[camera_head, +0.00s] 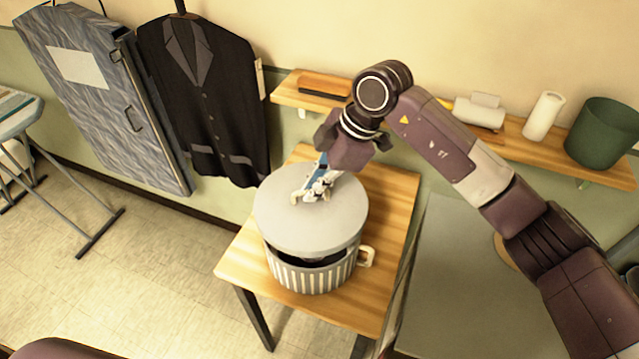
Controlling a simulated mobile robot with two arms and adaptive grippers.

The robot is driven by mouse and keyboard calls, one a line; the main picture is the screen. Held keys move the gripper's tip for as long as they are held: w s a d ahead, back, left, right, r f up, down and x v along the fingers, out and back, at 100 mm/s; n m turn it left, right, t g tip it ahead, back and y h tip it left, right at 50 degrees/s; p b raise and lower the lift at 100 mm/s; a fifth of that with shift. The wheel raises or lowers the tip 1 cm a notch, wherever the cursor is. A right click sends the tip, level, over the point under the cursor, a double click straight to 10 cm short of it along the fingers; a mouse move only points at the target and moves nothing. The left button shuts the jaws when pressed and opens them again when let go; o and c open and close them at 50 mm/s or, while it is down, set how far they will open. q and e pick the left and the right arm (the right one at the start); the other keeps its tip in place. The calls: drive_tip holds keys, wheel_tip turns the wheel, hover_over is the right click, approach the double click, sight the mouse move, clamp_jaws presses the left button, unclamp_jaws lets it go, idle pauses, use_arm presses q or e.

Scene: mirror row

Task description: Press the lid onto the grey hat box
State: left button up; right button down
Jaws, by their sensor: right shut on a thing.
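The grey hat box (312,279) is round with ribbed light and dark sides and stands upright on a small wooden table. Its flat round grey lid (290,228) sits over the top. A dark gap shows between lid and box along the front, so the lid is not flush there; the back of the rim is hidden. My right gripper (313,195) reaches down from behind to the middle of the lid's top and is shut on the lid. The part between its fingertips is hidden. My left gripper is out of view.
The wooden table (394,221) has bare room right of the box. A pale handle (367,256) juts out at the box's right. A wall shelf (521,140) behind holds a brush, white rolls and a green bin (603,133). A dark jacket (205,95) hangs at the left.

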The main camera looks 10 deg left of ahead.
sight(317, 202)
drive_tip(key=shift+f+b, duration=0.4)
drive_tip(key=shift+f, duration=0.35)
wheel_tip(317, 202, down, 2)
drive_tip(key=shift+f+b, duration=0.25)
drive_tip(key=shift+b, duration=0.6)
drive_tip(key=shift+f+b, duration=0.55)
drive_tip(key=shift+f, duration=0.45)
drive_tip(key=shift+f, duration=0.5)
idle(0.4)
drive_tip(key=c, duration=1.5)
unclamp_jaws()
